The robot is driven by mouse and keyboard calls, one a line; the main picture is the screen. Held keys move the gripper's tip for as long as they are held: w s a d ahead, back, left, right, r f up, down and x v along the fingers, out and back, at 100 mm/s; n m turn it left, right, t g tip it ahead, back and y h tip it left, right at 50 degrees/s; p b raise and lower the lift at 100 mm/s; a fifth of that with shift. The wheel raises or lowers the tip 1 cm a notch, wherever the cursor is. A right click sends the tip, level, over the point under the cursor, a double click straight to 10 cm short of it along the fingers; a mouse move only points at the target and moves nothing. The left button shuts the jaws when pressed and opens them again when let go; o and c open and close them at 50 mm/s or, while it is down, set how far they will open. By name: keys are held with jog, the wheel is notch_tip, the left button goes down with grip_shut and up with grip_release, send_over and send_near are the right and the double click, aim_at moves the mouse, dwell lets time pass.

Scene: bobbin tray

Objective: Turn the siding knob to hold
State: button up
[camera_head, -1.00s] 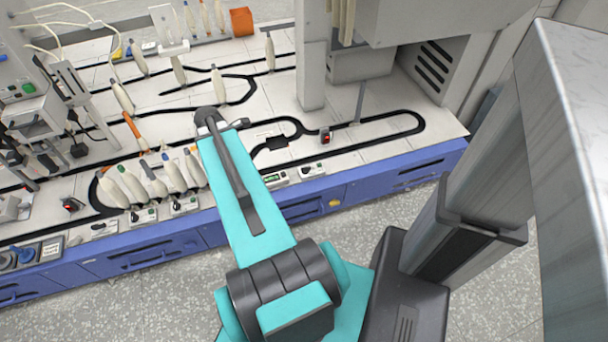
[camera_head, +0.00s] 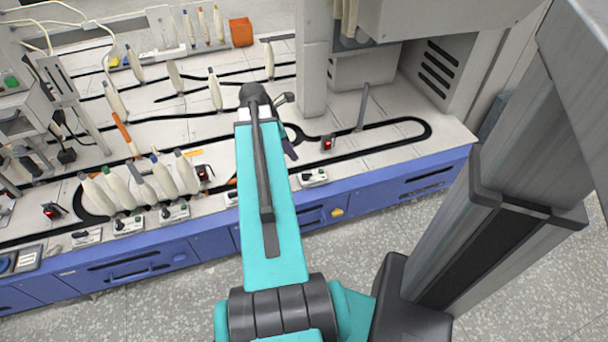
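Several small white boxes with dark knobs line the bench's front edge. One knob box (camera_head: 312,177) stands right of my arm. Others stand to the left: one (camera_head: 175,212), one (camera_head: 128,225) and one (camera_head: 86,236). Their labels are too small to read, so I cannot tell which is the siding knob or how it is set. My gripper (camera_head: 285,98) is only partly seen beyond the far end of my teal arm, over the track. Its fingers are not clear. My arm hides part of the front edge, and part of another box (camera_head: 232,198) shows beside it.
A black track (camera_head: 415,128) loops over the white bench top. Cream bobbins (camera_head: 140,185) cluster at the front left. Small red-lit units (camera_head: 327,143) stand by the track. A grey post (camera_head: 313,70) rises behind my gripper, with a grey machine housing at the right.

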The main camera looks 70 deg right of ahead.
aim_at(307, 174)
jog(key=shift+f, duration=0.1)
jog(key=b+x, duration=0.5)
jog(key=x, duration=0.8)
jog(key=shift+s+d+f, duration=0.1)
jog(key=shift+s+f, duration=0.05)
jog(key=shift+f, duration=0.1)
jog(key=shift+c, duration=0.2)
